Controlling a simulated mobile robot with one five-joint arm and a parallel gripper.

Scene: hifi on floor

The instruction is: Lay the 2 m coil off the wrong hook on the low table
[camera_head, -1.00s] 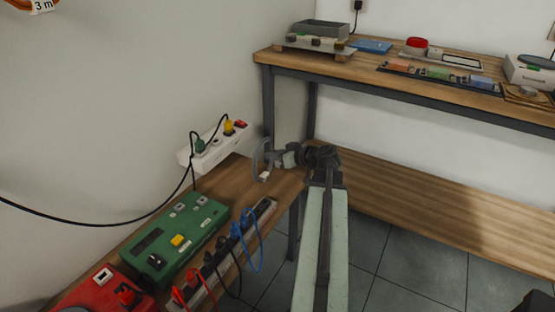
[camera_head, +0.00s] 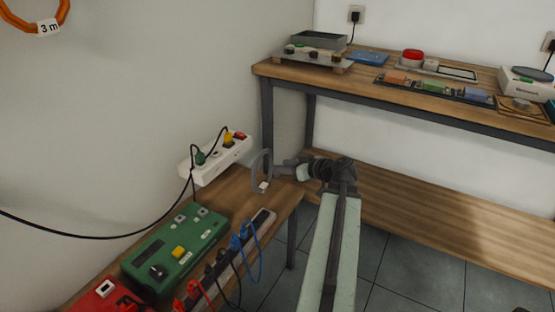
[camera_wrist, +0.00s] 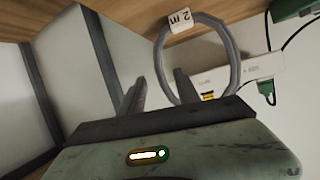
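The grey 2 m coil (camera_head: 262,170) is a thin ring with a white tag. It stands upright, seen nearly edge-on, low at the far end of the low table (camera_head: 235,185). Whether it touches the wood or leans on the wall I cannot tell. In the wrist view the coil (camera_wrist: 236,62) and its "2 m" tag show just beyond the fingertips, with the table top at the upper edge. My gripper (camera_wrist: 158,76) is open; the ring's near side shows between or just behind its fingers. In the head view my gripper (camera_head: 284,170) is just right of the coil.
A white power strip (camera_head: 215,158) is behind the coil at the wall. A green box (camera_head: 176,240), a red box (camera_head: 105,298) and a strip with cables (camera_head: 240,240) fill the table's nearer part. An orange 3 m coil (camera_head: 35,25) hangs upper left. A higher workbench (camera_head: 430,98) stands right.

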